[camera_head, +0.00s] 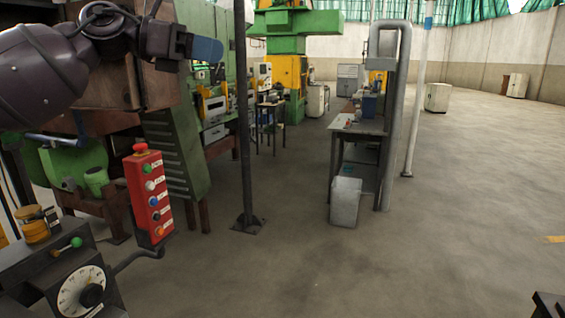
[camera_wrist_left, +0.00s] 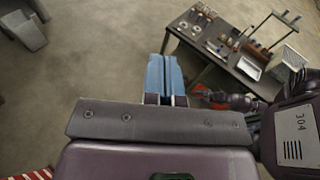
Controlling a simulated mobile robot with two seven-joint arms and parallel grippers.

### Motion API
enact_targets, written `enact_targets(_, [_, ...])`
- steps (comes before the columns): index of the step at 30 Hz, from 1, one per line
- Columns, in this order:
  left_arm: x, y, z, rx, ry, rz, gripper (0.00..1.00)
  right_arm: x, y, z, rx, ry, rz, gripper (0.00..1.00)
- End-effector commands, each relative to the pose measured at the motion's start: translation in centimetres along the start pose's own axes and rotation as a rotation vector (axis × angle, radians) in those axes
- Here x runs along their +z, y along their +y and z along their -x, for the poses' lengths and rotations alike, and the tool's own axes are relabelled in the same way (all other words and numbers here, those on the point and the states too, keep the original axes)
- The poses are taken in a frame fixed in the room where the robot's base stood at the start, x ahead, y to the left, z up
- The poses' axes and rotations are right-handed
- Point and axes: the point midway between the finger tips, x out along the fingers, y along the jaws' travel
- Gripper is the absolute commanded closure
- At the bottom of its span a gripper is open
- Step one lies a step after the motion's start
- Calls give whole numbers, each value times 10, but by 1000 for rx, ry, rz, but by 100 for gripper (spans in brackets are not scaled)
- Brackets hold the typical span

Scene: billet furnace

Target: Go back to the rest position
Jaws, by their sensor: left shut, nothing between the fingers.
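My left gripper (camera_head: 207,49) is at the upper left of the head view, at the end of my raised purple-grey arm. Its blue fingers are together and hold nothing. In the left wrist view the left gripper (camera_wrist_left: 165,75) shows its two blue fingers side by side and closed, above bare floor. My right gripper is not in the head view. Part of my body with the number 304 shows at the right of the wrist view.
A red button box (camera_head: 149,197) hangs below my left arm, beside a grey dial panel (camera_head: 81,291). A dark post (camera_head: 243,120) stands right of them. A workbench (camera_head: 357,127) and grey bin (camera_head: 345,202) stand further off. The wrist view shows a table with tools (camera_wrist_left: 225,60). The right floor is clear.

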Motion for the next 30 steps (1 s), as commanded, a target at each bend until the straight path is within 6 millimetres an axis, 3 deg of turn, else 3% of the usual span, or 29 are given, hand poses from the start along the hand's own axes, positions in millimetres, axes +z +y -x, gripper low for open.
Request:
enact_targets(3, [-11, -4, -25, -64, -214, 261, 100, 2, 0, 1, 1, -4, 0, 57])
enact_targets(8, [-39, 4, -40, -127, -468, 646, 100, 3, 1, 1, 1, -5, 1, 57])
enact_targets(14, [-98, 24, -44, -163, -712, 1096, 100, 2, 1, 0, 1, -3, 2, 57])
enact_targets(22, [-210, 43, -37, -146, -986, 1639, 100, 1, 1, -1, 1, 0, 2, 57])
enact_targets(30, [-340, 36, -22, -71, -1228, 2097, 100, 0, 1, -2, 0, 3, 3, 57])
